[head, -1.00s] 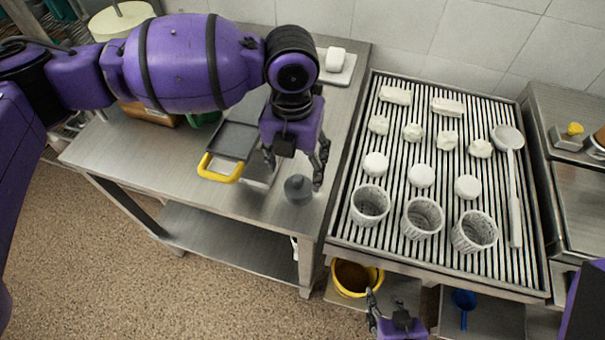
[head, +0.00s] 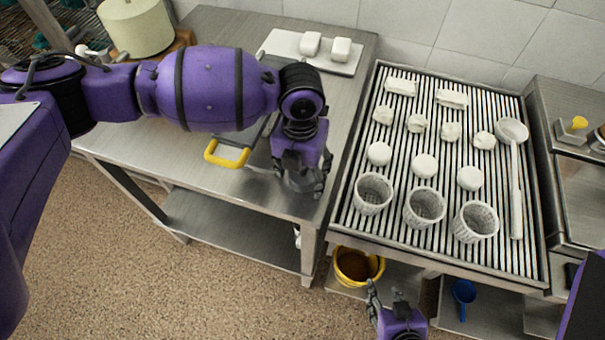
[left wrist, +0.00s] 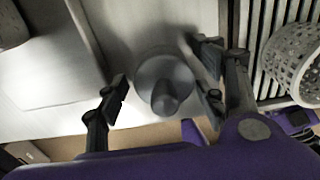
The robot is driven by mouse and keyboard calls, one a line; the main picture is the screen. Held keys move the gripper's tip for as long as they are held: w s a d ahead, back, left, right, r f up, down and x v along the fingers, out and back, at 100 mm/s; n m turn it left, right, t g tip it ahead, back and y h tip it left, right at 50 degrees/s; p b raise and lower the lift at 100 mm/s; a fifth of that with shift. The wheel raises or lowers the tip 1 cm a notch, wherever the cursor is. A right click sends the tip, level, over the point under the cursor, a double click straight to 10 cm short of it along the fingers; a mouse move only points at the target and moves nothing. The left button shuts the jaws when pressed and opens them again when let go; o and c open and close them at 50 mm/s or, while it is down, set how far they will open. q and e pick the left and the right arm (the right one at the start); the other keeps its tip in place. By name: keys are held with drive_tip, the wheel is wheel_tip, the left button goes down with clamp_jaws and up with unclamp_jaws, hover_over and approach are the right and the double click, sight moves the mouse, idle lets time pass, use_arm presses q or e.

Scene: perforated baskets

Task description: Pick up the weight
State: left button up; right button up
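The weight (left wrist: 163,84) is a small grey round piece with a knob on top. It stands upright on the steel table (head: 222,193), near the table's right front corner. My left gripper (head: 302,184) is right over it, pointing down. In the left wrist view the gripper's fingers are on either side of the weight, open, with gaps between them and it. In the head view the gripper mostly hides the weight. My right gripper (head: 386,298) is at the bottom edge of the head view, apart from the table, with its fingers spread and nothing between them.
A grey tray with a yellow handle (head: 227,158) lies left of the gripper. A white tray (head: 282,44) with two white blocks is at the back. On the right, a slatted rack (head: 340,222) carries perforated baskets (head: 424,207), white rounds and a ladle (head: 516,190).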

use_arm(q)
clamp_jaws()
drive_tip(key=shift+r, duration=0.2)
idle(0.3)
